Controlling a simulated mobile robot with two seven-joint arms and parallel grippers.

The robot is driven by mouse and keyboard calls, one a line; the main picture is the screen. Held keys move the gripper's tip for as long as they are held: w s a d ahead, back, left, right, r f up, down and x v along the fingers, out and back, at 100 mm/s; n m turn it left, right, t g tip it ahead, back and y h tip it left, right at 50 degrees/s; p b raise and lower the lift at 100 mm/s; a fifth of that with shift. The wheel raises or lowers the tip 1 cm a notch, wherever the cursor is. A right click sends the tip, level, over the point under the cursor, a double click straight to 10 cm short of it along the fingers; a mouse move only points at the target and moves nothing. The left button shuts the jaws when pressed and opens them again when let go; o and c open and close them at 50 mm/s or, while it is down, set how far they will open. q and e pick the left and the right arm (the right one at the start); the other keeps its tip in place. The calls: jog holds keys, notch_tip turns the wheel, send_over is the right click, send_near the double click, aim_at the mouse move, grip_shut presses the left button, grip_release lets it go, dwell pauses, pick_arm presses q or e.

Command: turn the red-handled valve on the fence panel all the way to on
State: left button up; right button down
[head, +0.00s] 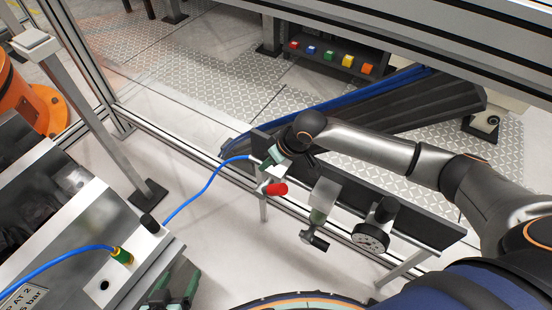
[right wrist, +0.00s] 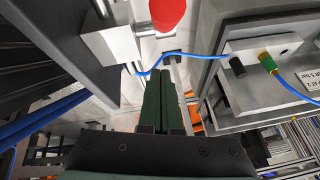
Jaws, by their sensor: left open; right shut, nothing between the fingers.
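The red valve handle (head: 276,189) sits on the dark fence panel (head: 415,222), at the panel's left end, next to a pale valve block (right wrist: 112,42). In the right wrist view the red handle (right wrist: 167,12) shows at the top edge, partly cut off. My right gripper (head: 268,165) is just behind the handle, its green fingers shut and empty. In the right wrist view the fingers (right wrist: 163,72) end short of the handle, with a visible gap. My left gripper (head: 170,297) is open and empty at the bottom left, partly cut off.
A blue hose (head: 205,188) runs from the valve to the metal unit (head: 150,245) at left. Coloured cubes (head: 329,55) lie on a shelf behind.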

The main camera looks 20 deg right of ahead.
aim_at(269, 191)
jog(key=s+f, duration=0.1)
jog(key=s+d+f, duration=0.1)
jog(key=s, duration=0.1)
jog(key=shift+f, duration=0.25)
